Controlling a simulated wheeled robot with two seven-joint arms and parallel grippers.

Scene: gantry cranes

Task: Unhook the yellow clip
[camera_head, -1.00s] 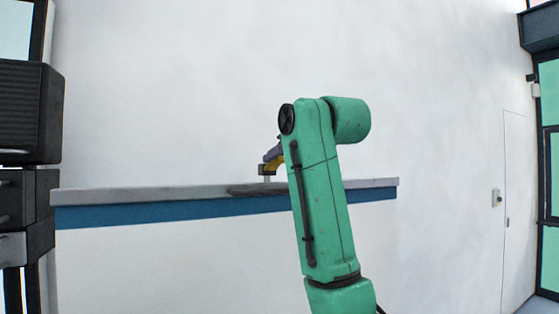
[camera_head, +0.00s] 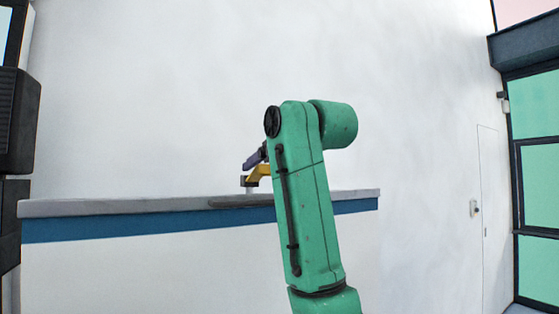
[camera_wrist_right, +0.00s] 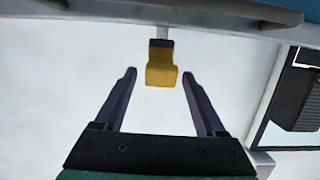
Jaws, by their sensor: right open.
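The yellow clip (camera_head: 260,173) sits above the ledge at a short grey post, partly hidden behind my green right arm in the head view. In the right wrist view the yellow clip (camera_wrist_right: 161,73) has a dark end against the post. My right gripper (camera_head: 254,158) has purple fingers and is at the clip in the head view. In the right wrist view my right gripper (camera_wrist_right: 159,75) is open, with one fingertip on each side of the clip and gaps between. I cannot tell whether the clip is fully between them in depth. My left gripper does not show.
A grey-topped ledge with a blue band (camera_head: 110,226) runs along the white wall. A dark flat piece (camera_head: 240,201) lies on the ledge beside the post. Dark equipment (camera_head: 18,122) stands at the left. A door and windows (camera_head: 540,180) are at the right.

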